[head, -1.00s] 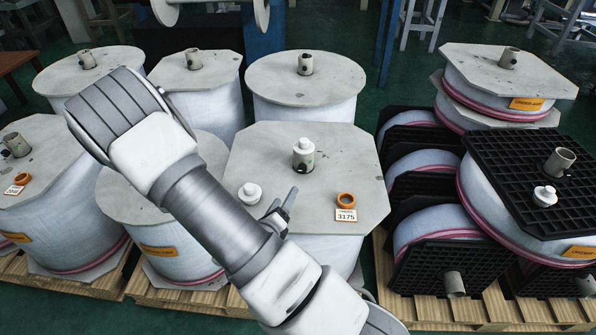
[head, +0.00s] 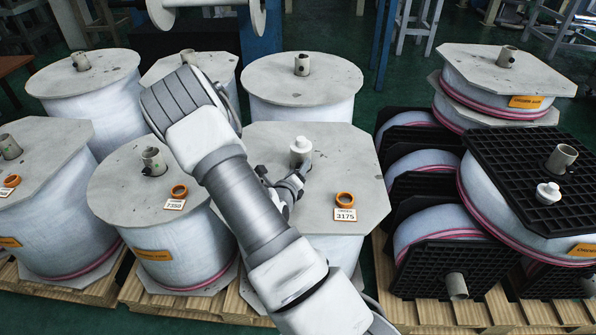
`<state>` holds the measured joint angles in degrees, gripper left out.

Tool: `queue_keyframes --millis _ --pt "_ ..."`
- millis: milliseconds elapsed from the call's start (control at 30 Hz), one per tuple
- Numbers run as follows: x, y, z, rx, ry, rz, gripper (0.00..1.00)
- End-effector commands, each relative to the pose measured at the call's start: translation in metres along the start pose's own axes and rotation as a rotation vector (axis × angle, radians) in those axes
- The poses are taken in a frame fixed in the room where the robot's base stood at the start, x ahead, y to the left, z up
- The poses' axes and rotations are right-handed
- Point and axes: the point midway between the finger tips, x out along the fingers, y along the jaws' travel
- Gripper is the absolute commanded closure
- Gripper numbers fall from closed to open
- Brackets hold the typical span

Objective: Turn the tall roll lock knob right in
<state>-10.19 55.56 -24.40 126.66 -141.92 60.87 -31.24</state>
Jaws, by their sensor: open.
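A white knob (head: 301,145) sits upright on the centre post of the tall front-middle roll, which has a pale octagonal top plate (head: 345,155). My gripper (head: 283,172) is open, its dark fingers apart, low over the plate just in front of and slightly left of the knob. The right finger is close to the post's base in the picture; I cannot tell whether it touches. Nothing shows between the fingers.
An orange ring (head: 345,199) and a 3175 tag (head: 345,214) lie on the same plate, right of my gripper. The left roll (head: 125,185) has a bare post, a ring and a 7350 tag. Black-ended rolls (head: 435,225) stand close on the right.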

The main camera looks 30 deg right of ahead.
Motion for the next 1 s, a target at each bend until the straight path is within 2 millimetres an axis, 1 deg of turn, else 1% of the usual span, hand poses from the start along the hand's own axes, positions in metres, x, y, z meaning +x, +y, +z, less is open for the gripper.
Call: queue_keyframes --millis 200,267,300,367,500,567,833,1000 --pt "0.0002 -0.0001 0.0002 0.000 0.000 0.000 0.36" --pt "0.0001 -0.0001 0.0002 0.000 0.000 0.000 0.47" --pt "0.0000 -0.0001 0.0002 0.000 0.000 0.000 0.54" --pt "0.0000 -0.0001 0.0002 0.001 0.000 0.000 0.65" --pt "-0.0001 -0.0001 0.0002 0.001 0.000 0.000 0.90" --pt "-0.0001 -0.0001 0.0002 0.001 0.000 0.000 1.00" --pt "-0.0002 -0.0004 0.0003 0.007 0.000 0.001 1.00" --pt "-0.0004 -0.0014 0.0001 0.046 -0.002 0.014 1.00"
